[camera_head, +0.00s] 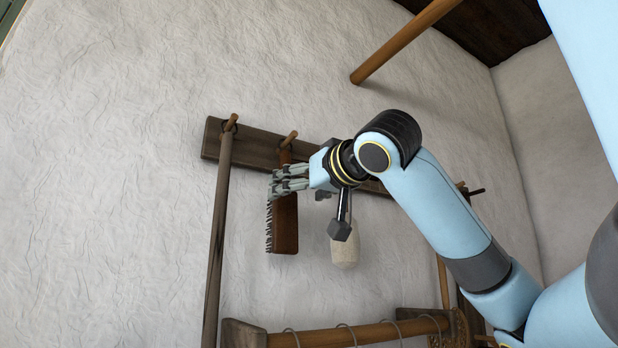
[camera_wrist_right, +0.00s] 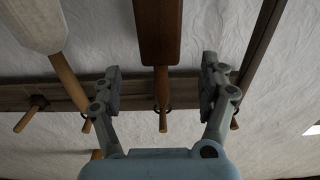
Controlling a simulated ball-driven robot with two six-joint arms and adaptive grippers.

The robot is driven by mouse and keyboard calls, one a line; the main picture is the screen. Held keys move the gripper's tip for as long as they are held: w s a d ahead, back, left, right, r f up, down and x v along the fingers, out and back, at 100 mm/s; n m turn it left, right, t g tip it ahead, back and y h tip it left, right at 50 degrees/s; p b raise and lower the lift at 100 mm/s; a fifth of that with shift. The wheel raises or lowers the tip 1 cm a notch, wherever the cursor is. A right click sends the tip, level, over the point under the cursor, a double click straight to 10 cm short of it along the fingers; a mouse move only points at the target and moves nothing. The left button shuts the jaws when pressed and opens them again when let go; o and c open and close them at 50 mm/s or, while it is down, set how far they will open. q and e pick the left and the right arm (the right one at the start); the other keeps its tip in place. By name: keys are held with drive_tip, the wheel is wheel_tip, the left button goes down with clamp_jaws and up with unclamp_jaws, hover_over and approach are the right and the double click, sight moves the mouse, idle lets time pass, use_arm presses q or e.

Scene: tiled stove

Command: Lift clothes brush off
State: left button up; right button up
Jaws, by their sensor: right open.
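The clothes brush (camera_head: 286,228) hangs from a peg (camera_head: 289,138) on the wall rail, bristles facing left in the head view. In the right wrist view, the brush's reddish-brown body (camera_wrist_right: 158,32) is at the top and its narrow handle (camera_wrist_right: 161,84) runs down toward the rail. My right gripper (camera_head: 288,180) is at the handle, just above the body in the head view. In the wrist view, its open fingers (camera_wrist_right: 160,88) stand on either side of the handle, with a gap on both sides. My left gripper is out of view.
The wooden rail (camera_head: 255,147) carries other hanging things. A long pole (camera_head: 217,240) hangs left of the brush, and a pale paddle-like thing (camera_head: 345,249) hangs to its right, partly behind my wrist. A wooden bar (camera_head: 350,335) runs below. A beam (camera_head: 405,40) juts out above.

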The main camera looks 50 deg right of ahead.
sight(287, 197)
drive_tip(key=p+x, duration=0.2)
drive_tip(key=x, duration=0.4)
drive_tip(key=shift+w, duration=0.35)
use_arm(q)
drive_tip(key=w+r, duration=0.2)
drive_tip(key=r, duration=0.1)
use_arm(e)
drive_tip(key=shift+f, duration=0.1)
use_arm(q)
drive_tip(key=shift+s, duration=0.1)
use_arm(e)
drive_tip(key=shift+c, duration=1.1)
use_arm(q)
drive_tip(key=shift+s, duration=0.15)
use_arm(e)
drive_tip(key=c, duration=1.2)
